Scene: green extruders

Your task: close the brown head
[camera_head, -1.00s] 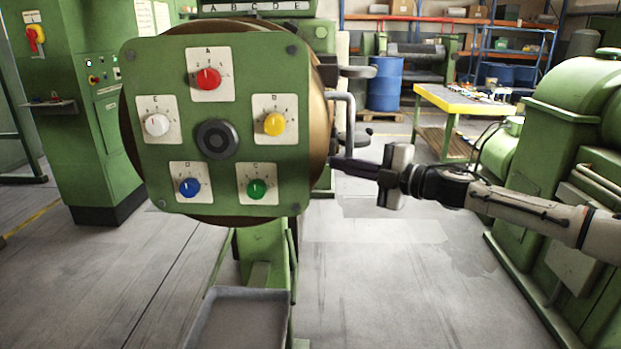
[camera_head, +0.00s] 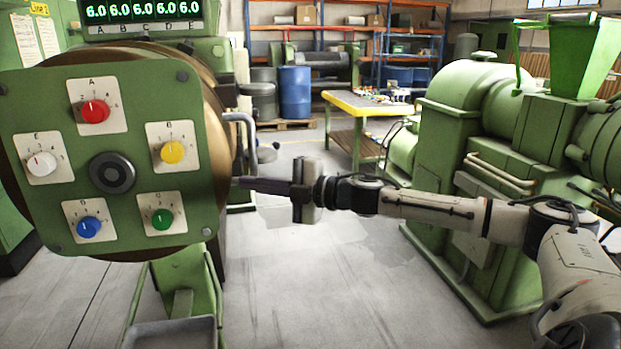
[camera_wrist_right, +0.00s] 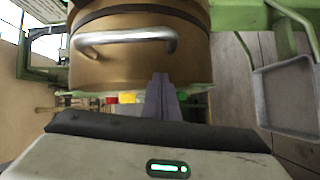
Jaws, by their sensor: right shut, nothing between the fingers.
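The brown head (camera_head: 216,110) is a round drum at the left of the head view. A green square plate (camera_head: 60,208) with coloured dials covers its front. Its curved brown side and a grey bar handle (camera_head: 243,128) face right. The handle also shows in the right wrist view (camera_wrist_right: 125,38), across the brown drum. My right gripper (camera_head: 240,182) is shut and empty, its fingers pointing left at the drum's side, below the handle. In the right wrist view the fingers (camera_wrist_right: 162,82) overlap the drum's edge; I cannot tell whether they touch it. My left gripper is not in view.
A grey tray (camera_head: 175,333) sits low in front of the head. Green machinery (camera_head: 455,165) stands on the right, close to my right arm. A yellow-edged table (camera_head: 370,105) and blue barrel (camera_head: 295,92) stand behind. The floor between is clear.

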